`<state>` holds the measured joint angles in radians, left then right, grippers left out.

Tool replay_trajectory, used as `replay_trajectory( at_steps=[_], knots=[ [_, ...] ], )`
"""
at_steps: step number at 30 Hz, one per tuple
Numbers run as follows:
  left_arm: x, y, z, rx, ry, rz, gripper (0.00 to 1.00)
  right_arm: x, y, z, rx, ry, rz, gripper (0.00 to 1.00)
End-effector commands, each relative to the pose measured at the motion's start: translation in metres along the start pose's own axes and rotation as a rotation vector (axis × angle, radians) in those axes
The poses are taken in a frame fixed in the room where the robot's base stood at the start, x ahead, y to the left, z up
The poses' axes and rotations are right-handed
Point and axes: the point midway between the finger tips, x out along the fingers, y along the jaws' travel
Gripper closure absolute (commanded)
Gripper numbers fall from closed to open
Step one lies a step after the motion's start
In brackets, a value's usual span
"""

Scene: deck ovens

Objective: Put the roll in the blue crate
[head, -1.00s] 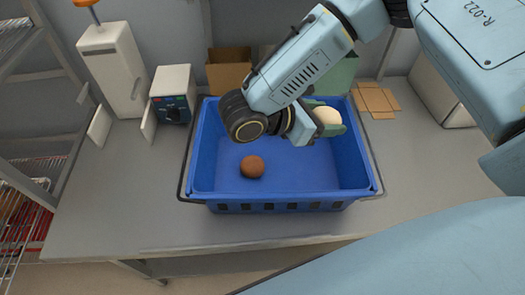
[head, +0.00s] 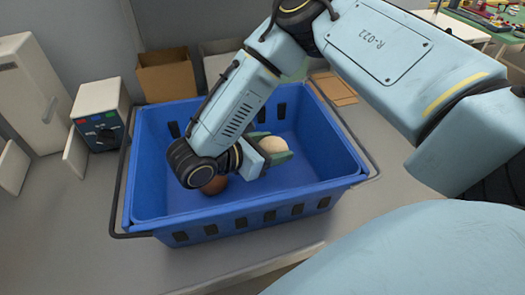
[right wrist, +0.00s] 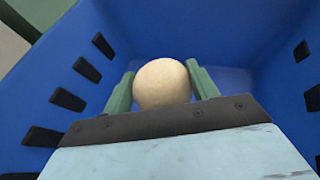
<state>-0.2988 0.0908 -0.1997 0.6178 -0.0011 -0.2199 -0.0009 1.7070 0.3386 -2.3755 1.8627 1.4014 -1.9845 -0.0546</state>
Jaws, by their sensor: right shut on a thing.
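The roll (head: 274,145) is pale and round, held between the green fingers of my right gripper (head: 272,151). It also shows in the right wrist view (right wrist: 161,84), with a finger touching or close on each side. The gripper is shut on it, inside the walls of the blue crate (head: 255,213). The crate's blue floor shows beyond the roll; I cannot tell whether the roll touches it. My left gripper is not in view.
A brown round item (head: 213,186) lies in the crate, partly hidden by my right wrist. A cardboard box (head: 166,78) and a white device with a blue panel (head: 98,115) stand behind the crate. The grey counter (head: 75,225) is bare at front left.

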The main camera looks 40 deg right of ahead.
Motion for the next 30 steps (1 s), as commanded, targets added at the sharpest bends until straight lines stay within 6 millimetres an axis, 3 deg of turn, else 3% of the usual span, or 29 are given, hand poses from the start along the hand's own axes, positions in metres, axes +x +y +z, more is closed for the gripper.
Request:
replay_trajectory(
  at_steps=[3, 13, 20, 21, 25, 30],
  knots=[
    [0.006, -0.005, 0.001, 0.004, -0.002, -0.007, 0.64, 0.008, 0.0, -0.021, -0.001, -0.002, 0.002, 0.63],
    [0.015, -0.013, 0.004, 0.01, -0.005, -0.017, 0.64, 0.023, 0.0, -0.057, 0.0, -0.002, 0.003, 0.63],
    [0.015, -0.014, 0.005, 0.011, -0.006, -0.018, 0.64, 0.024, 0.0, -0.06, 0.0, 0.002, 0.003, 0.63],
    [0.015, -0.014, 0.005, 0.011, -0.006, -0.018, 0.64, 0.024, 0.0, -0.06, 0.0, 0.002, 0.003, 0.36],
    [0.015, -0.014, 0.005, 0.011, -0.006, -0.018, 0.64, 0.024, 0.0, -0.06, 0.0, 0.001, 0.003, 0.19],
    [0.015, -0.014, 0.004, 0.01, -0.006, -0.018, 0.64, 0.024, 0.0, -0.059, 0.0, 0.001, 0.003, 0.19]
  ],
)
